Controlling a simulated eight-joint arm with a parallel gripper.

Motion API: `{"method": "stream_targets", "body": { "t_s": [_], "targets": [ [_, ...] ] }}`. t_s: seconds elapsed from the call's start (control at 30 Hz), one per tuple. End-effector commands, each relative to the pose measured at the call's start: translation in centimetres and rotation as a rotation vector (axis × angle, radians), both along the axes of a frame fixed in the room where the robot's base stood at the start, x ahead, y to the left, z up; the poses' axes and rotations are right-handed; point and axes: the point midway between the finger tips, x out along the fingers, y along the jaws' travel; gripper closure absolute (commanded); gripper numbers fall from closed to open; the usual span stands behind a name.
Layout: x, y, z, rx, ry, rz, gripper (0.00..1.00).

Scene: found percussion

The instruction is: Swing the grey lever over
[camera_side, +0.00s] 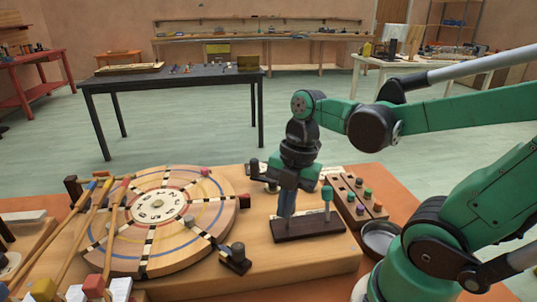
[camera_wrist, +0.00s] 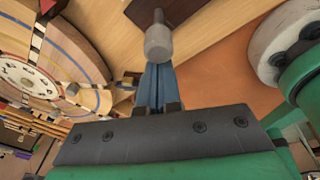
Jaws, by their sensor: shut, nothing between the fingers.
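The grey lever (camera_wrist: 158,42) shows in the wrist view as a rounded grey knob on a thin stem, right by my fingertips. Its stem leads toward a dark brown base (camera_wrist: 166,8). I cannot tell whether the fingers touch the knob. In the side view my gripper (camera_side: 286,214) points down with blue fingers over the left part of a long dark base (camera_side: 315,228). The grey knob is not clearly seen there. In the wrist view my gripper (camera_wrist: 156,72) has its fingers together, empty.
A round numbered wheel (camera_side: 180,258) with striped spokes lies left, with sticks across it. A grey-knobbed dark block (camera_side: 236,262) sits at its front rim. A green-topped post (camera_side: 326,193) stands right of my fingers. A peg board (camera_side: 352,210) and metal bowl (camera_side: 378,238) are further right.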

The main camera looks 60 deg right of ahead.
Motion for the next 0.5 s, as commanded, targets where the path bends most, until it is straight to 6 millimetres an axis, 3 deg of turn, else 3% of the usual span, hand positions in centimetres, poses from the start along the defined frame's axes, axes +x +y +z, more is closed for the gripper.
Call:
{"method": "stream_targets", "body": {
  "t_s": [0.5],
  "targets": [
    [2.1, -2.1, 0.3, 0.000, 0.000, -0.001, 1.00]
  ]
}}
